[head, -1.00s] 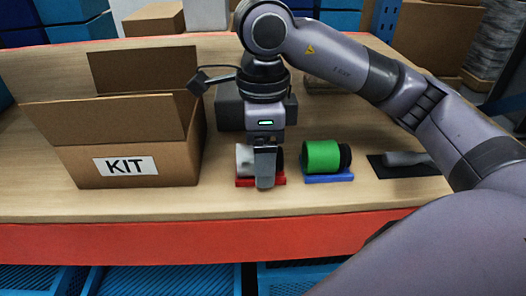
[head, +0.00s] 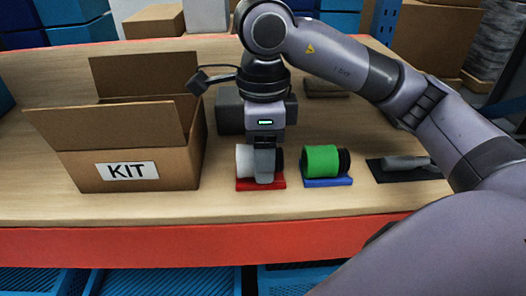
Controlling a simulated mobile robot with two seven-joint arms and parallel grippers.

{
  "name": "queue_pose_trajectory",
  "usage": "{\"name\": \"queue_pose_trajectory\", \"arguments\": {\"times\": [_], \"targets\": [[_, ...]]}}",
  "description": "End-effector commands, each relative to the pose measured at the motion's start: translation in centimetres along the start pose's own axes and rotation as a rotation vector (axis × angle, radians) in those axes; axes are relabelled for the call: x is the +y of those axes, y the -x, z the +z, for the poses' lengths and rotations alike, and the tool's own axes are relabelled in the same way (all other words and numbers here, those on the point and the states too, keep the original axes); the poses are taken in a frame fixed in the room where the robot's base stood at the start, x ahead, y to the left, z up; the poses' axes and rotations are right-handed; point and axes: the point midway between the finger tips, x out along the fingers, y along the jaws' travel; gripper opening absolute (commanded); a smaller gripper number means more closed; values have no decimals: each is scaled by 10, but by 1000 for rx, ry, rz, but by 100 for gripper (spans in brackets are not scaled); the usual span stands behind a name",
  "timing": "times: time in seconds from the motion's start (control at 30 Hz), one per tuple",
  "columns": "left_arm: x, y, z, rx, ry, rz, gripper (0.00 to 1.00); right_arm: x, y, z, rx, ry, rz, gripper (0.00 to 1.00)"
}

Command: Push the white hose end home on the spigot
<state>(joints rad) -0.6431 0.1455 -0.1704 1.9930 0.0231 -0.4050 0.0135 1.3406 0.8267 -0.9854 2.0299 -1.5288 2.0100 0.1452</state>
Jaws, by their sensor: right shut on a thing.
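The white hose end (head: 244,160) lies on its side on a red base (head: 246,186) near the front of the table. A dark part, perhaps the spigot (head: 279,159), shows at its right end; the joint between them is hidden behind my finger. My right gripper (head: 264,174) points down from above and is shut on the white hose end, covering its middle. My left gripper is not in view.
An open cardboard box marked KIT (head: 125,169) stands close on the left. A green cylinder (head: 321,161) with a dark end lies on a blue base (head: 327,183) to the right. A grey-handled tool (head: 406,163) lies farther right. A dark block (head: 230,112) stands behind my gripper.

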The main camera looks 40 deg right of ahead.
Motion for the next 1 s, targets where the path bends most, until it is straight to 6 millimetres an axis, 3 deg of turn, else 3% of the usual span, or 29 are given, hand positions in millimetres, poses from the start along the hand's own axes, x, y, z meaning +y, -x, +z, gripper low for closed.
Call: {"name": "queue_pose_trajectory", "arguments": {"times": [0.27,0.37,0.8,1.0], "targets": [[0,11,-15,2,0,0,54,0,21,0,0,-1,-1,15],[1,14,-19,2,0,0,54,0,27,0,0,-1,-1,0],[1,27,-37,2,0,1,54,0,52,0,0,-1,0,0],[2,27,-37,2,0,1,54,0,52,0,0,-1,0,0]]}}
